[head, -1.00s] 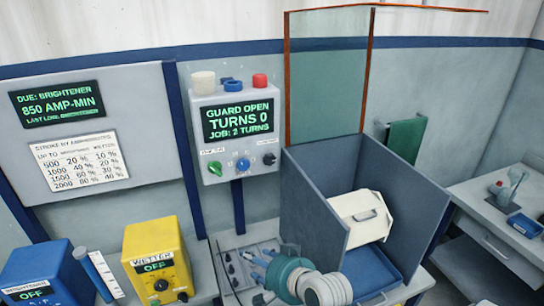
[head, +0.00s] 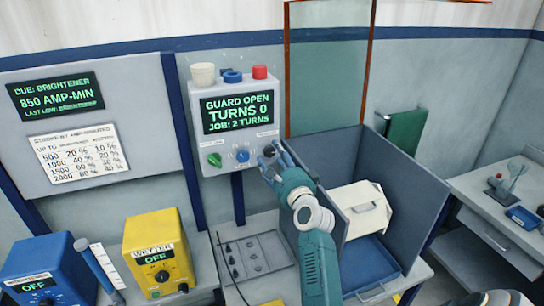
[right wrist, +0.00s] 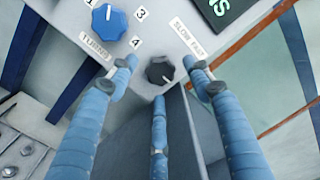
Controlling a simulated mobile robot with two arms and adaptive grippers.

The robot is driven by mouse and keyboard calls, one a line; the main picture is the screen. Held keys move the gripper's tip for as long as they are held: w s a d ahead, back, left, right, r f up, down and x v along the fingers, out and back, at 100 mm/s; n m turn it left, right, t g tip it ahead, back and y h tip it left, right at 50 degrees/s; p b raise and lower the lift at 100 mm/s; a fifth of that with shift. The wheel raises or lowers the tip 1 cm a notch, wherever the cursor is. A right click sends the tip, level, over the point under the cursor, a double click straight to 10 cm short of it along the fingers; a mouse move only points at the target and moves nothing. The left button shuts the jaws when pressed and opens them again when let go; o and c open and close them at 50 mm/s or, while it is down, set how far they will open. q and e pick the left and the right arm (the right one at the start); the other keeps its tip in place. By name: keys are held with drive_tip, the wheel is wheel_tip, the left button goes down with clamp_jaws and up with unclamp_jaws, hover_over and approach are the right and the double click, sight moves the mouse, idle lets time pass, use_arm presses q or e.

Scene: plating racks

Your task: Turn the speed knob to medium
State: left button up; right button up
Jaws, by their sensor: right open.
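The black speed knob (right wrist: 160,70) sits at the lower right of the control box under a label reading slow and fast. In the head view the knob (head: 270,150) is partly covered by my fingers. My right gripper (head: 277,157) is open right in front of it. In the right wrist view the blue fingers of my right gripper (right wrist: 163,78) spread around the knob with gaps on both sides.
The blue turns knob (right wrist: 109,22) is close beside my left-hand finger. A green knob (head: 215,160) is farther left. The control box screen (head: 239,111) reads guard open, turns 0. The grey open-topped enclosure (head: 329,178) stands right below the knob, near my arm.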

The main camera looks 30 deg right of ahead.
drive_tip(key=shift+w+d, duration=0.1)
drive_tip(key=shift+w, duration=0.5)
drive_tip(key=c, duration=1.2)
drive_tip(key=shift+o, duration=0.2)
